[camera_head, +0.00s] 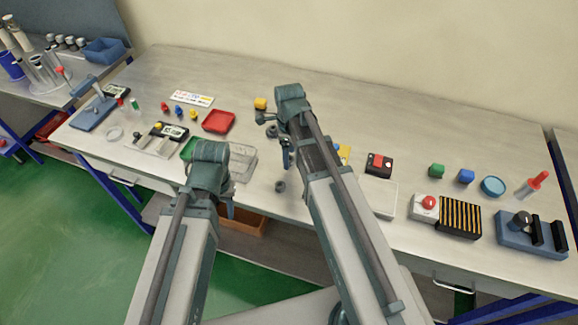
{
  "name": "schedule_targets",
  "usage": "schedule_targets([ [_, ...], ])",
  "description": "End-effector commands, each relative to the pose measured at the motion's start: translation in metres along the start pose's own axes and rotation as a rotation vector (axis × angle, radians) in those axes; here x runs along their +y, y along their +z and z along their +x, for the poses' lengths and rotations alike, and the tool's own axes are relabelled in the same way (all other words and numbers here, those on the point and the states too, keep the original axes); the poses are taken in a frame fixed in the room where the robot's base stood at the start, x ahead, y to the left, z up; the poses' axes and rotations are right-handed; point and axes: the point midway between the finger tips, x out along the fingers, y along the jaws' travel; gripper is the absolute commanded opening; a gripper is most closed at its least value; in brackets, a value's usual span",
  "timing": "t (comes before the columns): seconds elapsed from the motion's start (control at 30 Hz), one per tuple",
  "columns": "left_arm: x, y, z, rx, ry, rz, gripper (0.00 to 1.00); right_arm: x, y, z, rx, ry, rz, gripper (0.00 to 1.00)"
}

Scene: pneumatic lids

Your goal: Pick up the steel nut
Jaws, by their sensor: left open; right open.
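A small dark grey ring-like piece (280,186), which looks like the steel nut, lies on the bench near its front edge, between my two arms. Another small dark round piece (272,131) lies further back, beside my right wrist; I cannot tell what it is. My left gripper (230,208) is low at the bench's front edge, left of the ring-like piece and apart from it. My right gripper (287,155) is above the bench, behind the ring-like piece, and partly hidden by its own arm. Both grippers are open, with nothing seen in them.
A clear tray (242,163) and a green tray (188,150) lie by my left wrist. A red-button box (424,207) and black-yellow striped block (459,216) stand right. The bench's back middle is clear.

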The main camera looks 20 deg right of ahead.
Motion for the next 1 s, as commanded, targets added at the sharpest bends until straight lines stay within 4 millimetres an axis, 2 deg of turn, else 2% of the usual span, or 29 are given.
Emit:
schedule_targets([
  [0.03, 0.001, -0.0006, 0.011, 0.0, 0.0, 0.0, 0.5, 0.0002, 0.0, 0.011, 0.0, 0.0, 0.0, 0.75],
  [0.1, 0.0013, -0.0008, 0.0136, 0.0, 0.0, 0.0, 0.5, 0.0003, 0.0, 0.0137, 0.0, 0.0, 0.0, 0.75],
  [0.37, 0.0011, -0.0007, 0.0115, 0.0, 0.0, 0.0, 0.5, 0.0004, 0.0002, 0.0116, 0.0, 0.0, -0.001, 0.73],
  [0.77, 0.0011, -0.0007, 0.0116, 0.0, 0.0, 0.0, 0.5, 0.0004, 0.0001, 0.0116, 0.0, 0.0, -0.001, 0.01],
  [1.0, 0.0011, -0.0007, 0.0115, 0.0, 0.0, 0.0, 0.5, 0.0004, 0.0001, 0.0116, 0.0, 0.0, -0.001, 0.0],
])
